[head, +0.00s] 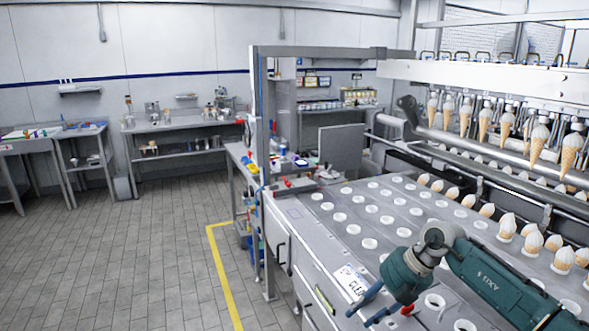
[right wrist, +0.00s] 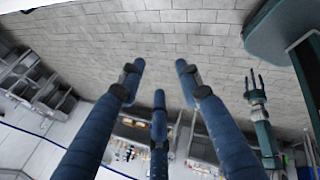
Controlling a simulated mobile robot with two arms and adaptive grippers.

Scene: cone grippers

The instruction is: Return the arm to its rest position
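My right arm, teal with grey joints, comes in from the lower right in the head view. Its gripper (head: 360,316) is low over the near left end of the machine's tray bed, by a white label. The right wrist view shows its three blue fingers (right wrist: 160,76) spread apart with nothing between them. Another teal arm, which seems to be my left, hangs at the right of that view. Its small gripper (right wrist: 254,80) has its fingers apart and looks empty. The left arm does not show in the head view.
The cone machine's bed (head: 325,235) has rows of round white holders, several with ice cream cones (head: 507,227). More cones (head: 483,124) hang from the bar above. Side benches (head: 180,125) line the back wall. Open tiled floor (head: 110,255) lies left of the yellow line (head: 222,275).

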